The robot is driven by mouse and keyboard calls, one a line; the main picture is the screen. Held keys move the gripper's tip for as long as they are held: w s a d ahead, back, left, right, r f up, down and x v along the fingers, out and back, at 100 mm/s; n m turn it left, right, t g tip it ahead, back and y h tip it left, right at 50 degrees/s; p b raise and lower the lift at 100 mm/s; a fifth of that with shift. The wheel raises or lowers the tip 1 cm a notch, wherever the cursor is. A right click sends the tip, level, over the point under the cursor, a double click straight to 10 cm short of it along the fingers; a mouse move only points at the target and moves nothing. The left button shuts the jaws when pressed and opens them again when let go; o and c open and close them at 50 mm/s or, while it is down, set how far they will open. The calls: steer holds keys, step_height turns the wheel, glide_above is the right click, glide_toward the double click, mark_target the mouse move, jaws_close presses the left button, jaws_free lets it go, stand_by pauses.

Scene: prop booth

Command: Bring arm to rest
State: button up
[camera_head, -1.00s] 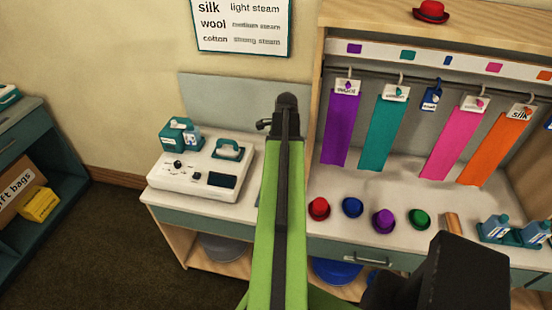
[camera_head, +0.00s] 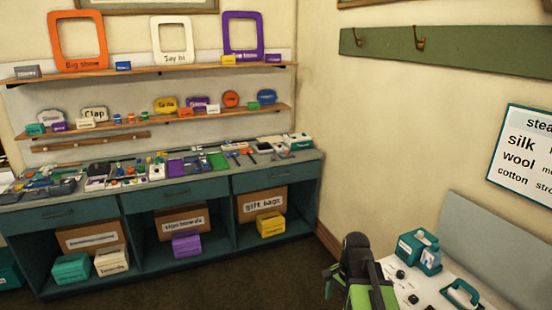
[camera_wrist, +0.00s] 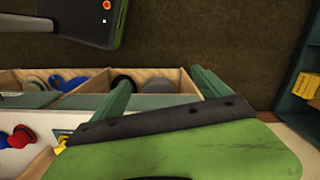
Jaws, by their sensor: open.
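My gripper (camera_wrist: 160,92) shows in the wrist view with its two green fingers spread apart and nothing between them. Its black and green body fills the lower part of that view. In the head view my green and black arm (camera_head: 362,275) is at the bottom, right of centre, in front of the steam station's left end. The gripper's fingers are not clear there.
A white steam station (camera_head: 425,290) with a teal tank (camera_head: 420,250) and a teal iron (camera_head: 462,292) stands at lower right. A teal cabinet (camera_head: 75,218) with a crowded top lines the back left. Dark floor lies between them.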

steer(key=s+a+n, duration=0.2)
steer(key=a+n, duration=0.6)
steer(key=n, duration=0.3)
steer(key=shift+s+a+f+n+h, duration=0.3)
steer(key=shift+a+f+n+h, duration=0.05)
steer(key=shift+a+n+h, duration=0.05)
